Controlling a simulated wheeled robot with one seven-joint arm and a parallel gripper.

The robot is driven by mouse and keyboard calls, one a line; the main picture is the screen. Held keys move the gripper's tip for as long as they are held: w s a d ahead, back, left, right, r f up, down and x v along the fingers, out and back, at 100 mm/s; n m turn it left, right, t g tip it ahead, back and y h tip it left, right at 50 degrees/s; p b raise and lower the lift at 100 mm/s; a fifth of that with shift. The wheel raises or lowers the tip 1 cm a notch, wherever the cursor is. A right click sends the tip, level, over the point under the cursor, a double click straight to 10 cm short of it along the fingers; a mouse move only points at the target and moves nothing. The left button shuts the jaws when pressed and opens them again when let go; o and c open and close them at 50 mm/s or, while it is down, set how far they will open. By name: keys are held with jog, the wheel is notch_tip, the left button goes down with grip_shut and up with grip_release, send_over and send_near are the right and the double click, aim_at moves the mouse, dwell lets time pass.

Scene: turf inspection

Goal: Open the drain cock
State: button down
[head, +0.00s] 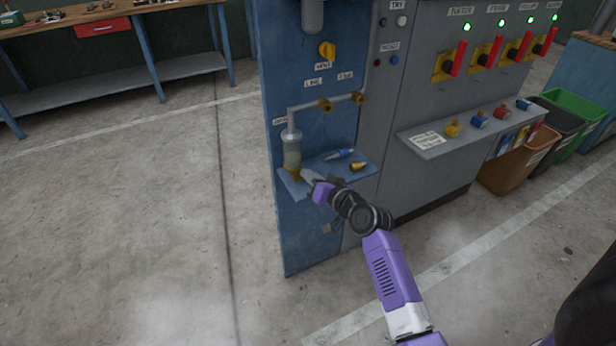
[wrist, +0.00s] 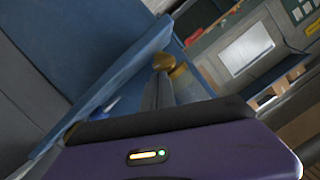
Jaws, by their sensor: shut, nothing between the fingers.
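A clear filter bowl (head: 292,155) hangs upright from a grey pipe on the front of the blue cabinet. The brass drain cock (head: 295,173) is at its foot, above the small blue shelf. My gripper (head: 307,176) reaches in from the right, its fingertips close beside the cock; I cannot tell whether they touch it. In the wrist view my gripper (wrist: 160,78) shows shut fingers with nothing between them. A rounded brass knob (wrist: 163,62), which looks like part of the cock, shows just beyond the tips. The cock's handle angle is too small to tell.
The blue shelf (head: 360,171) holds a blue fitting (head: 340,154) and a yellow one (head: 359,166) right of the bowl. Brass valves (head: 325,105) and a yellow knob (head: 327,51) are above. A grey ledge (head: 425,154) juts out at right. Floor at left is clear.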

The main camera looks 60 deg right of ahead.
jog(key=shift+s+d+f+m+t+y+b, duration=0.15)
jog(key=shift+f+m+b, duration=0.15)
jog(key=shift+m+b, duration=0.3)
jog(key=shift+w+f+m+t+y+b, duration=0.15)
jog(key=shift+f+m+b, duration=0.15)
jog(key=shift+m+b, duration=0.3)
jog(key=shift+s+d+f+m+t+y+b, duration=0.1)
jog(key=shift+f+m+t+y+b, duration=0.1)
jog(key=shift+m+b, duration=0.5)
jog(key=shift+s+f+m+t+y+b, duration=0.1)
jog(key=shift+f+m+t+b, duration=0.1)
jog(key=shift+m+b, duration=0.45)
jog(key=shift+d+r, duration=0.1)
jog(key=shift+r, duration=0.05)
